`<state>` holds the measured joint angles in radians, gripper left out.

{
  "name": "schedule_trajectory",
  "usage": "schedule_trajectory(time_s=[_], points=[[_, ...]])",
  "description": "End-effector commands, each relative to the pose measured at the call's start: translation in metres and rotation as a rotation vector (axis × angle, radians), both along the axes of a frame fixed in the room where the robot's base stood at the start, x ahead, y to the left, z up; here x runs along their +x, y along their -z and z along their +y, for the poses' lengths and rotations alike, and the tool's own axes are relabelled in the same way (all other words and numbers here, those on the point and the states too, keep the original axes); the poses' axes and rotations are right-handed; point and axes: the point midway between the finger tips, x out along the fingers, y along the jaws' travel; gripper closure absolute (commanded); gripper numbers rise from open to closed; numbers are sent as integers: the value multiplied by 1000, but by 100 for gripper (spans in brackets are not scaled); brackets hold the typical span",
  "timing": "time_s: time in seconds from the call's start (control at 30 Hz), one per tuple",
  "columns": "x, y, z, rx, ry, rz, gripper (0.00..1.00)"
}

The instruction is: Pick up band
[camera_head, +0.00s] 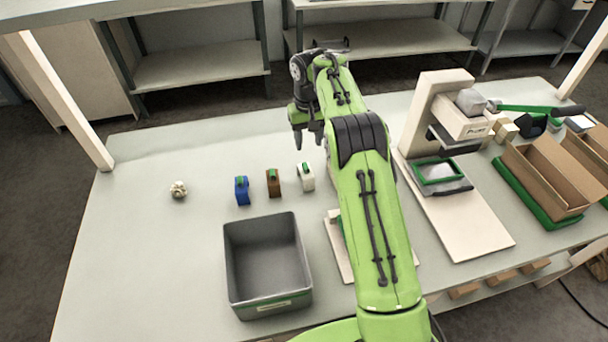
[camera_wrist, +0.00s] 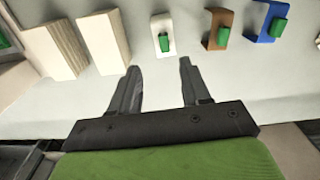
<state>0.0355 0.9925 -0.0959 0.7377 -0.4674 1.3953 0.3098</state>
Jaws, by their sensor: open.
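Nothing is plainly marked as the band. A small beige knotted bundle (camera_head: 179,189) lies alone at the left of the table; I cannot tell if it is the band. To its right stand a blue holder (camera_head: 242,194), a brown holder (camera_head: 273,187) and a white holder (camera_head: 307,181), each with a green piece on it. They also show in the wrist view as white (camera_wrist: 162,24), brown (camera_wrist: 212,20) and blue (camera_wrist: 266,34). My gripper (camera_head: 308,142) is open and empty above the table, behind the white holder. In the wrist view its fingers (camera_wrist: 159,68) point toward the white holder, apart from it.
A grey open bin (camera_head: 233,262) stands in front of the holders. A press-like stand (camera_head: 480,226) and cardboard boxes (camera_head: 545,180) with green trays fill the right side. My arm hides part of the table's middle. The table's left is mostly clear.

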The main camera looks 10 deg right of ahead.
Motion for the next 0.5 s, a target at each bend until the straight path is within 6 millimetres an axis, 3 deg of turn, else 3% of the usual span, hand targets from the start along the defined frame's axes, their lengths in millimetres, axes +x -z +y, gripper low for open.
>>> schedule_trajectory(time_s=[0.03,0.1,0.37,0.5], points=[[-1,19,1,1,-1,4,53],[-1,36,2,0,-3,5,53],[0,72,2,0,-2,2,53],[0,100,5,1,-3,3,53]])
